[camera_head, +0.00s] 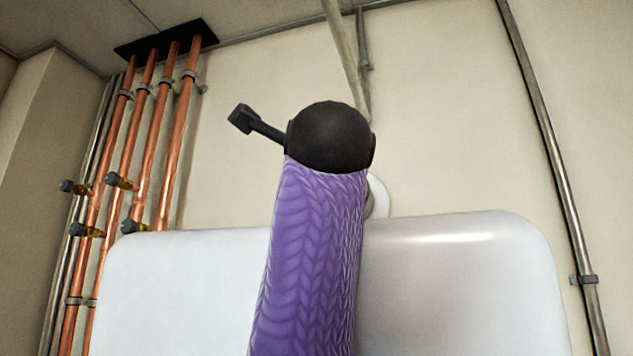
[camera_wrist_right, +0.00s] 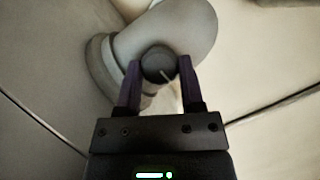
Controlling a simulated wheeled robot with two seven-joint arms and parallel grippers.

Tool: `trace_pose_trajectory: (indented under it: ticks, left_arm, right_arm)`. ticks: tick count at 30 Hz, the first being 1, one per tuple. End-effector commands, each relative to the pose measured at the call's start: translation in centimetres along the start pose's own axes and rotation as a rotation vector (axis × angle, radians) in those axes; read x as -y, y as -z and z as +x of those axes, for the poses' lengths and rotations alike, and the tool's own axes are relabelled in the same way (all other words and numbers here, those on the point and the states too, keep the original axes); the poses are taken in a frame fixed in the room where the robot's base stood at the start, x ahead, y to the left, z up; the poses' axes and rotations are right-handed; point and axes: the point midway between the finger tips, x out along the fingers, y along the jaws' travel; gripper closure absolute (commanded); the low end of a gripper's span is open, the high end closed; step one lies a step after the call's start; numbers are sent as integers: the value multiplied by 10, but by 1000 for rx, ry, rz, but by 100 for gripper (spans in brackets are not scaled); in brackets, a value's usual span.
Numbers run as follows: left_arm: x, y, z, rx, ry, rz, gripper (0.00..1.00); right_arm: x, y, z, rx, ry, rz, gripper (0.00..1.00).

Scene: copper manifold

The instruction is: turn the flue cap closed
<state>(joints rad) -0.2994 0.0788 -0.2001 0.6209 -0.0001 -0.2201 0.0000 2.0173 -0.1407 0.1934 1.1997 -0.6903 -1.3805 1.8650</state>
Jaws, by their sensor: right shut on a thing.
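The flue cap (camera_wrist_right: 157,60) is a dark grey round knob with a pale line on its face, in the right wrist view. It sits on a pale, bent flue pipe (camera_wrist_right: 195,28). My right gripper (camera_wrist_right: 159,66) has one purple finger on each side of the cap and is shut on it. In the head view my purple-sleeved arm with its black joint blocks the middle, and the cap is hidden there. A small part of a white round flange (camera_head: 378,197) shows beside the sleeve. My left gripper is in neither view.
A white rounded casing (camera_head: 470,290) fills the lower head view. Copper pipes (camera_head: 148,135) with several small valves run up the wall at left. A grey pipe (camera_head: 553,150) runs down the right wall. The wall between is mostly bare.

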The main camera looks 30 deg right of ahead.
Motion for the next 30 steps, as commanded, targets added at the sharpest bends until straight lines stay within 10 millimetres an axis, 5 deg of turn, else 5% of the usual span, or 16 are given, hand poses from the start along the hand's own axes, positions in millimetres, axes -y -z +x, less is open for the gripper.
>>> trace_pose_trajectory:
  ticks: [15,30]
  left_arm:
    - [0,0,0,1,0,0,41]
    - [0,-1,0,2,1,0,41]
  right_arm:
    - [1,0,0,0,-145,-335,100]
    - [1,0,1,-1,-196,-456,100]
